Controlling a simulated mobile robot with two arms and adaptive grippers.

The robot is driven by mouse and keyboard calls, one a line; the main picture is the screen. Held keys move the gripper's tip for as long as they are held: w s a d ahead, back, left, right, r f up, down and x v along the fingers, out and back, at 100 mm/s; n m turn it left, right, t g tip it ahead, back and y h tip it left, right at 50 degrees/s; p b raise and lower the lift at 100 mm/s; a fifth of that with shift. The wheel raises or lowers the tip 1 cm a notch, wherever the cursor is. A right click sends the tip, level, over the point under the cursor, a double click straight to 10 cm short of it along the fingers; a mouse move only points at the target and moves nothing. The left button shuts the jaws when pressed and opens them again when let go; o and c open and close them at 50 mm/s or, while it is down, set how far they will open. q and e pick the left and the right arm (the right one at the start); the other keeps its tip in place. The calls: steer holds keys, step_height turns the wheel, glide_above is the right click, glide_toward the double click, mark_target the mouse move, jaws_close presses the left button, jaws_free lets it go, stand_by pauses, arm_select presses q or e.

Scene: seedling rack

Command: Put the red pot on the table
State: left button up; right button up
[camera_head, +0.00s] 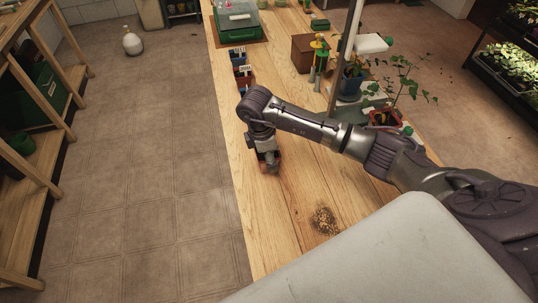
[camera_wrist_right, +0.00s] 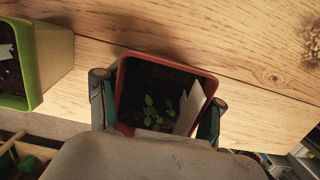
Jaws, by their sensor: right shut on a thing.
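The red pot (camera_wrist_right: 185,69) is a square pot with dark soil, small green seedlings and a white label. In the right wrist view, my right gripper (camera_wrist_right: 158,92) has one finger on each side of it and is shut on it. In the head view, my right gripper (camera_head: 267,163) points down over the wooden table (camera_head: 290,205) near its left edge, and little of the red pot (camera_head: 279,158) shows beneath it. I cannot tell whether the pot's base touches the wood. My left gripper is not in view.
A green pot (camera_wrist_right: 44,60) stands at the left in the wrist view. Small labelled pots (camera_head: 243,78) line the table's left edge farther back. A potted plant (camera_head: 384,117) stands at the right. A dark patch (camera_head: 323,220) marks bare wood in front.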

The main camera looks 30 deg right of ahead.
steer(key=shift+f, duration=0.15)
steer(key=o, duration=1.3)
steer(key=shift+c, duration=0.2)
